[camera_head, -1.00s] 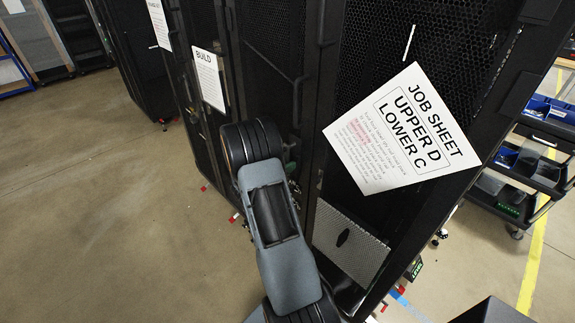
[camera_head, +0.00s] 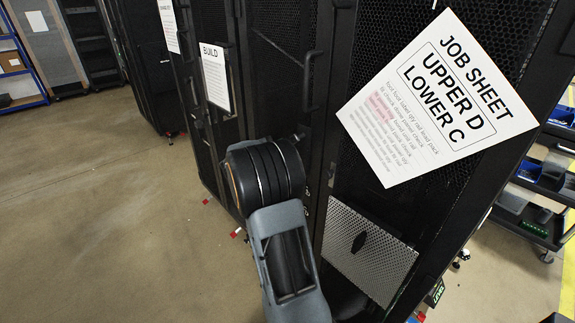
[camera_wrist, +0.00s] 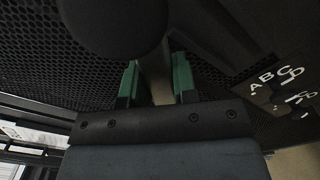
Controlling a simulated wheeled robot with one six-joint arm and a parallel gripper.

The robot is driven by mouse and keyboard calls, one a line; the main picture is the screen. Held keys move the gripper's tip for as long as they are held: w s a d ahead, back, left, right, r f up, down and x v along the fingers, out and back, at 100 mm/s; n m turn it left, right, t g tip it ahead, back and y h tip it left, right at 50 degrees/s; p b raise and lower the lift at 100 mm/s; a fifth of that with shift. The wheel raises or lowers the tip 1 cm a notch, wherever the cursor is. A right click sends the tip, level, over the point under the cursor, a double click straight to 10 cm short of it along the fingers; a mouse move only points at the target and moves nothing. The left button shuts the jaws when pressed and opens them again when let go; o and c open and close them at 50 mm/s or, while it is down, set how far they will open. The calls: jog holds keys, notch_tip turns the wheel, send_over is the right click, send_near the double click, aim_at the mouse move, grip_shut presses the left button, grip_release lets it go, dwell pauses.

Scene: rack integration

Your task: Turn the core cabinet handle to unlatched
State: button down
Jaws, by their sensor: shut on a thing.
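In the wrist view, the two green fingertips of my gripper (camera_wrist: 155,84) stand on either side of a grey bar, the handle (camera_wrist: 153,68), and are shut on it. A dark rounded shape covers the top of that view and hides part of the handle. Perforated black cabinet door (camera_wrist: 215,72) lies behind the fingers. In the head view, my arm reaches up to the dark cabinet (camera_head: 343,110), and its wrist hides my gripper and the grip point. A bent black bar (camera_head: 308,85) shows on the door just above my wrist. Whether the latch is free cannot be told.
A tilted job sheet (camera_head: 437,97) hangs on the door at the right. A BUILD sheet (camera_head: 214,78) hangs further left. A grey perforated panel (camera_head: 368,250) sits low on the cabinet. A cart with blue bins (camera_head: 545,180) stands at the right. Floor (camera_head: 90,220) at the left is clear.

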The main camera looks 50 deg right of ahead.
aim_at(289, 126)
jog(key=m+b, duration=0.1)
jog(key=b, duration=0.1)
jog(key=w+r+m+b, duration=0.1)
jog(key=m+b, duration=0.2)
jog(key=b, duration=0.1)
jog(key=shift+w+r+m, duration=0.25)
jog(key=shift+r+m, duration=0.05)
jog(key=shift+r, duration=0.05)
jog(key=r+m+b, duration=0.2)
jog(key=b, duration=0.1)
jog(key=shift+w+m+b, duration=0.2)
jog(key=shift+m+b, duration=0.1)
jog(key=shift+m, duration=0.1)
jog(key=shift+r+m+b, duration=0.65)
jog(key=shift+m+b, duration=0.05)
jog(key=shift+r, duration=0.15)
jog(key=c, duration=0.9)
grip_release()
jog(key=w+a, duration=0.1)
jog(key=a, duration=1.2)
jog(key=shift+a, duration=0.35)
